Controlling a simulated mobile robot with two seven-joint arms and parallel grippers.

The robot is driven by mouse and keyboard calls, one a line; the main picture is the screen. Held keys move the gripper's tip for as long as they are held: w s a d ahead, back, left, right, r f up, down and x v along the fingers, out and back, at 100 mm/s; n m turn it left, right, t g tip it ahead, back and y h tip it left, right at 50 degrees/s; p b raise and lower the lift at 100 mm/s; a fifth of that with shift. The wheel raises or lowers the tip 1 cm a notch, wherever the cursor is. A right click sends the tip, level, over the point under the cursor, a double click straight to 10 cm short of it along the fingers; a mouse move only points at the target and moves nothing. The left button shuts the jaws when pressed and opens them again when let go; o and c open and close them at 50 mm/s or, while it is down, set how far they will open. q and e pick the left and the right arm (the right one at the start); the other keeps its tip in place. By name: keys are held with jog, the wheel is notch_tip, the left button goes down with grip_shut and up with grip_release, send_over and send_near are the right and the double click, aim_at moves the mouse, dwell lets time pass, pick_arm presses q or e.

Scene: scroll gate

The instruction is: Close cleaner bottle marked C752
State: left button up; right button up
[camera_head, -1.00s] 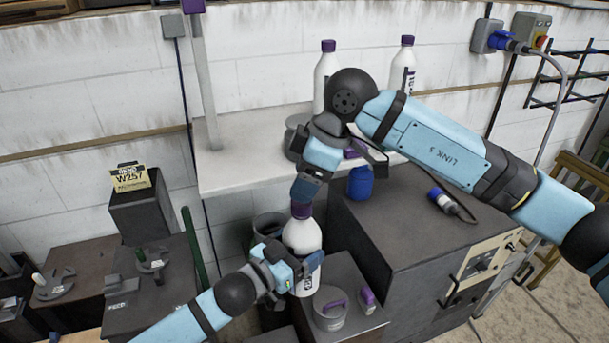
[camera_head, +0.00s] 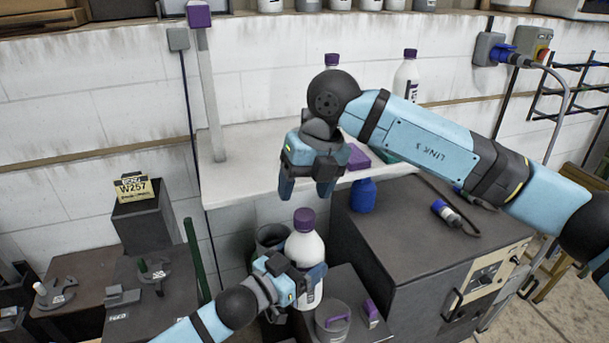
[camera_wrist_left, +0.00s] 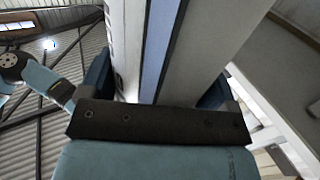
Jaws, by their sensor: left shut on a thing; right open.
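A white bottle (camera_head: 304,246) with a purple cap (camera_head: 304,219) on its top stands upright above the low dark surface at the centre of the head view. My left gripper (camera_head: 306,286) is shut on the bottle's lower body. The bottle's white side also fills the middle of the left wrist view (camera_wrist_left: 202,50). My right gripper (camera_head: 306,190) is open and empty, fingers pointing down, just above the cap and apart from it. The marking on the held bottle is too small and covered to read.
Two more white bottles with purple caps (camera_head: 405,78) stand on the white shelf (camera_head: 240,150), one partly behind my right arm. A grey mug (camera_head: 332,322) is right of the held bottle.

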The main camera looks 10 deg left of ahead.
jog(key=n, duration=0.4)
jog(key=shift+r+n, duration=0.15)
jog(key=shift+n, duration=0.15)
jog(key=n, duration=0.4)
jog(key=shift+r+h, duration=0.1)
jog(key=shift+h, duration=0.2)
jog(key=n, duration=0.5)
jog(key=shift+a+r, duration=0.1)
jog(key=n, duration=0.4)
jog(key=shift+r+h, duration=0.1)
jog(key=shift+h, duration=0.3)
jog(key=n, duration=0.4)
jog(key=shift+r+n, duration=0.15)
jog(key=shift+n, duration=0.15)
jog(key=n, duration=0.4)
jog(key=shift+r+h, duration=0.1)
jog(key=shift+h, duration=0.2)
jog(key=n, duration=0.4)
jog(key=shift+r, duration=0.1)
jog(key=n, duration=0.5)
jog(key=shift+r+n+h, duration=0.15)
jog(key=shift+n+h, duration=0.15)
jog(key=shift+h, duration=0.1)
